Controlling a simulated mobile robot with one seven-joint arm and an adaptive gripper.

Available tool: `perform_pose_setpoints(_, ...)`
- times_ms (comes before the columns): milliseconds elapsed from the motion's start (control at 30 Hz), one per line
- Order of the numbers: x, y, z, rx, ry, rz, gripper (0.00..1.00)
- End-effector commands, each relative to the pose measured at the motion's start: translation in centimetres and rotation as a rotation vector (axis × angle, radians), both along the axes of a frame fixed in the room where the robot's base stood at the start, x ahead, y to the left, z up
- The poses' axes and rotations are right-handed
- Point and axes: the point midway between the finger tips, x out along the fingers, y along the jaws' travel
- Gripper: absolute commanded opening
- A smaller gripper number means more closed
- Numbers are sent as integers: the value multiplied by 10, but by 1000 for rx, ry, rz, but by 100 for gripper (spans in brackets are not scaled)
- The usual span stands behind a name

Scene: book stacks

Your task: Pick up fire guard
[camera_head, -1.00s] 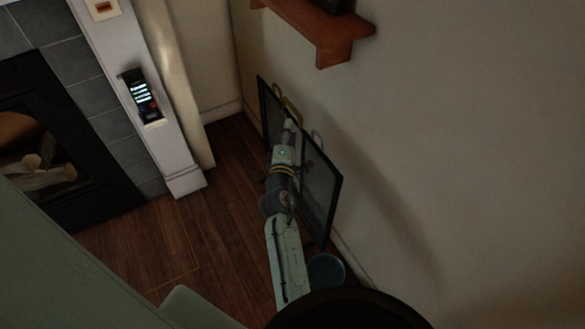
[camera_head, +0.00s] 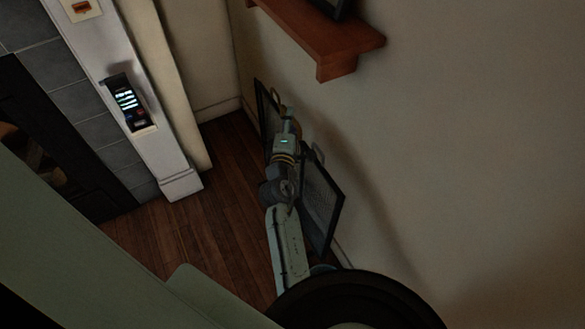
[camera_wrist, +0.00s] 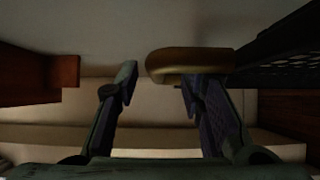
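The fire guard (camera_head: 321,203) is a dark-framed mesh screen standing by the wall, with panels on both sides of my arm in the head view. Its middle is hidden behind my arm. A brass handle (camera_head: 275,97) shows at its top, beside my gripper (camera_head: 288,115). In the wrist view, my gripper (camera_wrist: 157,84) is open, its two fingers well apart. The brass handle (camera_wrist: 190,61) lies by the tip of the right finger, not clearly between the fingers. Contact cannot be told. Part of the dark mesh (camera_wrist: 280,58) is at the right.
A reddish wooden shelf (camera_head: 325,42) juts from the wall above the guard. The fireplace surround (camera_head: 150,130) with a wall-mounted device (camera_head: 127,103) is at the left. Bare wooden floor (camera_head: 225,190) lies between. A round blue-grey object (camera_head: 322,269) is mostly hidden near my body.

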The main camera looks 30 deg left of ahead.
Motion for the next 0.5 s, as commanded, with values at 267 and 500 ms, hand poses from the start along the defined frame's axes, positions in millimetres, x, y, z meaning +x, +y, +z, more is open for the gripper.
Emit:
perform_pose_setpoints(267, -1, 0, 0, 0, 0, 0, 36)
perform_pose_setpoints(500, -1, 0, 0, 0, 0, 0, 20)
